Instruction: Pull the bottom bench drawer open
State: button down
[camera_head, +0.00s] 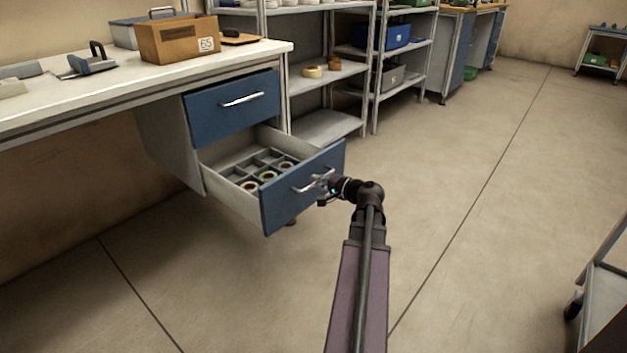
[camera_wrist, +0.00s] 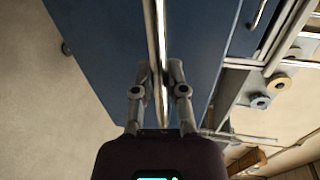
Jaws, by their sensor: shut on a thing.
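The bottom bench drawer (camera_head: 304,190) has a blue front and stands well out from the bench. Its grey inside shows dividers and several small reels. My gripper (camera_head: 326,188) is at the silver bar handle (camera_head: 313,181) on the drawer front. In the wrist view, the two fingers of my gripper (camera_wrist: 160,84) sit on either side of the handle (camera_wrist: 154,40) and are shut on it. The blue drawer front (camera_wrist: 110,60) fills the middle of that view. The top drawer (camera_head: 232,106) is closed above.
The white bench top (camera_head: 140,85) carries a cardboard box (camera_head: 178,38) and tools. Metal shelves (camera_head: 325,80) stand right of the bench. A grey cart (camera_head: 606,290) is at the far right edge. The floor (camera_head: 480,200) between is clear.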

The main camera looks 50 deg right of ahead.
jog(key=c, duration=0.7)
grip_release()
jog(key=shift+o, duration=0.2)
